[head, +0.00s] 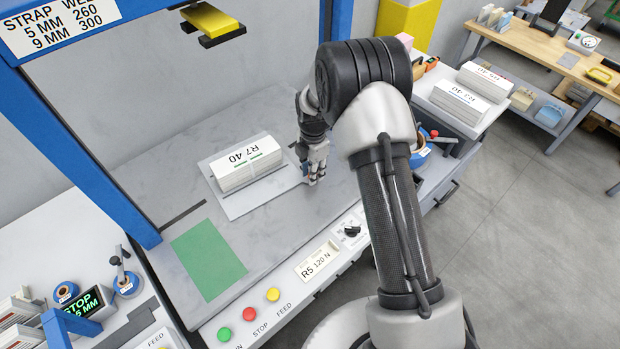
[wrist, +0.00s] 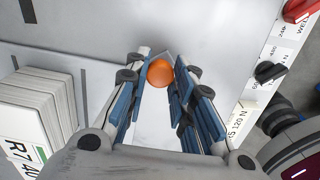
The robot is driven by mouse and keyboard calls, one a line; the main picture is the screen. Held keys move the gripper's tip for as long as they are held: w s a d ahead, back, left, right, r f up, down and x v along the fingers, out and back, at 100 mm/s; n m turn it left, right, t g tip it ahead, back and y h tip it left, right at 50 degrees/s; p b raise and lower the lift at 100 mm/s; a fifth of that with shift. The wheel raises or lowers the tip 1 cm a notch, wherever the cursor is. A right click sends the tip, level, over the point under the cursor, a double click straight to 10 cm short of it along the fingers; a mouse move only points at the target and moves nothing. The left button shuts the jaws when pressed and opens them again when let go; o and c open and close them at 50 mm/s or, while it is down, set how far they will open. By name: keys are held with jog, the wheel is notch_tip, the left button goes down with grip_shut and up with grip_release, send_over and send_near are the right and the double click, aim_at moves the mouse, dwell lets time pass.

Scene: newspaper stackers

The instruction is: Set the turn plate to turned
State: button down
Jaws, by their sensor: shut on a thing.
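The turn plate (head: 240,211) is a flat light grey plate on the grey worktop, lying at a slant in the head view. A white paper bundle marked R7 40 (head: 247,163) rests on it. My gripper (head: 315,178) is low at the plate's right corner. In the wrist view my gripper (wrist: 160,80) is shut on an orange knob (wrist: 160,71), with a finger on each side. The plate's pale corner shows around and beyond the knob. The bundle (wrist: 35,125) stands to the left there, apart from the fingers. My fingers hide most of the knob in the head view.
A green rectangle (head: 208,258) and a dark strip (head: 183,217) mark the worktop at left. The front panel has a black knob (head: 352,231) and coloured buttons (head: 250,314). A blue frame (head: 95,140) rises at left. A side table with bundles (head: 460,103) stands at right.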

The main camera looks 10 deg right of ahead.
jog(key=shift+w+d+n, duration=0.2)
jog(key=shift+w+n, duration=0.15)
jog(key=shift+w, duration=0.3)
jog(key=shift+w+d+n, duration=0.15)
jog(key=shift+w+n, duration=0.2)
jog(key=shift+w, duration=0.35)
jog(key=c, duration=1.4)
grip_release()
jog(key=shift+o, duration=0.4)
notch_tip(320, 180, up, 12)
jog(key=shift+r, duration=0.1)
